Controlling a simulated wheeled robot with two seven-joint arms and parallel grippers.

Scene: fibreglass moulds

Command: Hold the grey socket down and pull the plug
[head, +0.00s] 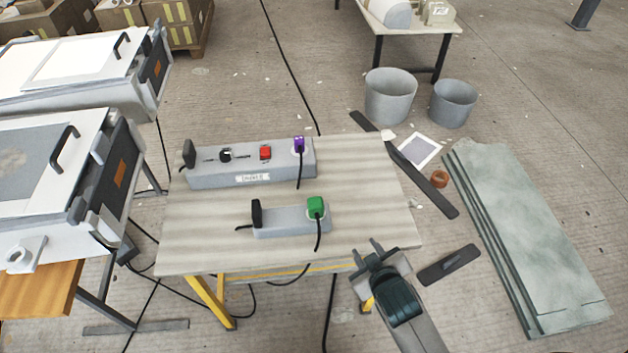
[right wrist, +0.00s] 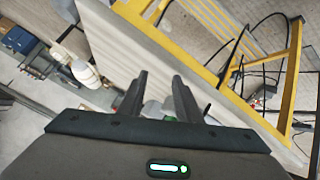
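A small grey socket block (head: 285,222) lies near the front of the table. A black plug (head: 256,213) stands at its left end and a green plug (head: 316,207) at its right end, with a black cord hanging from it. A longer grey socket block (head: 225,178) lies behind, with a black plug (head: 188,154), a red switch (head: 265,152) and a purple plug (head: 299,145). My right gripper (head: 367,250) is at the table's front right edge, right of and in front of the small block. Its fingers are apart and empty, also in the right wrist view (right wrist: 160,80). My left gripper is not in view.
The wooden table (head: 370,185) has free room right of both blocks. Yellow table legs (right wrist: 292,80) show in the right wrist view. White moulds (head: 55,165) stand at left. Two grey buckets (head: 388,97) and green-grey boards (head: 520,230) are on the floor at right.

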